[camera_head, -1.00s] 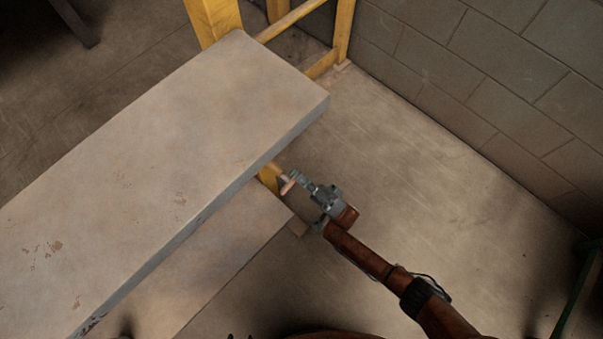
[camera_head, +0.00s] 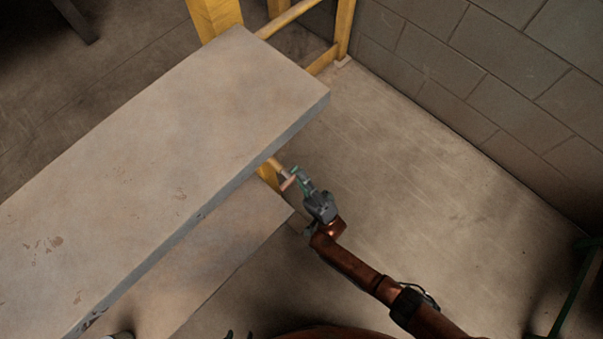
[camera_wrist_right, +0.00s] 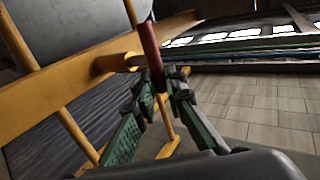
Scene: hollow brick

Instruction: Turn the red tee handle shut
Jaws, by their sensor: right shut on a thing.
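The red tee handle (camera_wrist_right: 150,50) stands as a slightly tilted bar between the fingertips in the right wrist view, at the end of a yellow pipe (camera_wrist_right: 115,62). In the head view the handle (camera_head: 288,183) is a small reddish bar just off the right edge of the worktop. My right gripper (camera_head: 295,178) is shut on it; its green fingers (camera_wrist_right: 158,95) also show in the right wrist view, on either side of the bar.
A long pale worktop (camera_head: 150,150) fills the left of the head view, with a lower shelf (camera_head: 225,245) below it. Yellow frame posts (camera_head: 213,18) stand behind. A grey block wall (camera_head: 490,75) is at the right. The floor (camera_head: 420,190) between is clear.

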